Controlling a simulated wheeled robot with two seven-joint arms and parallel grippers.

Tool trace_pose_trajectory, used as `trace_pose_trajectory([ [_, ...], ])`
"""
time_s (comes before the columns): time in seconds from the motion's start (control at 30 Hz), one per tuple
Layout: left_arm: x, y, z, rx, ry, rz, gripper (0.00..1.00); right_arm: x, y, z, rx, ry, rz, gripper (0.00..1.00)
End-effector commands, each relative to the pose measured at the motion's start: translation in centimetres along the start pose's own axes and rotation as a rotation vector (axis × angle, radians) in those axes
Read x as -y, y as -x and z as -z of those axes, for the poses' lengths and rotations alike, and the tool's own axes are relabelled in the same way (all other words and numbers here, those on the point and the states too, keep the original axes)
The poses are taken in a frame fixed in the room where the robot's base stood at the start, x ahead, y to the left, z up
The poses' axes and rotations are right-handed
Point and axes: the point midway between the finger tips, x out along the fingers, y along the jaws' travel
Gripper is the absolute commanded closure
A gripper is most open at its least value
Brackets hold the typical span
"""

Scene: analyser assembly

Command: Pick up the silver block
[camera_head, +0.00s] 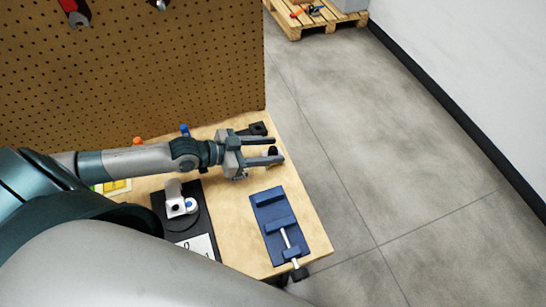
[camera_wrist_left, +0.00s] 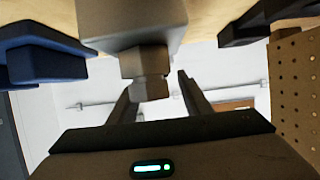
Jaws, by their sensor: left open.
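My left gripper (camera_head: 278,150) is open over the far right part of the table, its two fingers pointing right. In the left wrist view a grey metallic stepped block (camera_wrist_left: 125,22), which looks like the silver block, stands large in front of the gripper (camera_wrist_left: 157,84). Its narrower end reaches between the fingers in that view; I cannot tell whether they touch it. In the head view only a small dark and pale piece (camera_head: 271,151) shows between the fingers, and the arm hides the rest. My right gripper is not in view.
A blue vise (camera_head: 268,215) lies near the table's right edge and shows in the left wrist view (camera_wrist_left: 45,55). A black part (camera_head: 258,128) sits behind the gripper. A pegboard (camera_head: 170,70) rises behind the table.

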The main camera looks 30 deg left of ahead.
Motion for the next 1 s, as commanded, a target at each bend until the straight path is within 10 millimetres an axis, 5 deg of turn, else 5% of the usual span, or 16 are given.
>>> trace_pose_trajectory([
  [0.4, 0.0, -0.5, 0.0, -0.001, 0.002, 0.001, 0.56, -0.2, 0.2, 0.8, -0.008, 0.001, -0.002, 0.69],
  [0.73, 0.1, -4.2, 0.0, -0.002, 0.002, 0.002, 0.56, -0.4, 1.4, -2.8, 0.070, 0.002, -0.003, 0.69],
  [1.0, 0.0, -5.2, -0.2, 0.000, 0.001, 0.001, 0.56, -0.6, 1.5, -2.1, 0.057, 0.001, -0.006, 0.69],
])
